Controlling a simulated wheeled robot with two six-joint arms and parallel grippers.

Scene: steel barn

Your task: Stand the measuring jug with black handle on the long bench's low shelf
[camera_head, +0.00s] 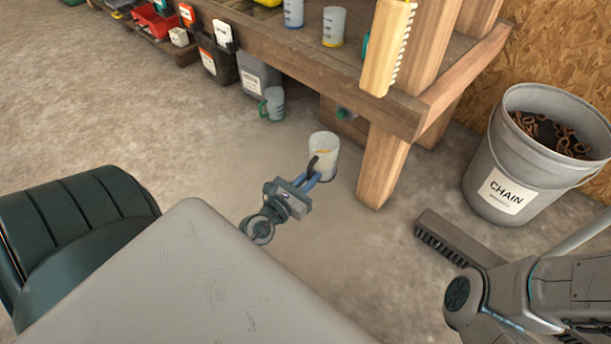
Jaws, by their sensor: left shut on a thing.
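The measuring jug (325,152) is a pale, translucent cup with a black handle and an orange-yellow mark. It is held roughly upright, left of the bench's near wooden leg in the picture. My left gripper (315,180) is shut on the jug at its handle side; the fingertips are partly hidden. The wooden bench has a plank shelf (305,58) between its posts, above and behind the jug in the picture. Blue-marked and yellow-based cups (333,27) stand on it. My right arm shows at the lower right, but its gripper is out of view.
A jug with a green handle (274,103) stands below the shelf edge, beside grey (259,77) and black (217,60) containers. A grey chain bucket (512,170) stands right of the bench leg (382,168). A dark brush head (452,242) lies in front. Floor to the left is clear.

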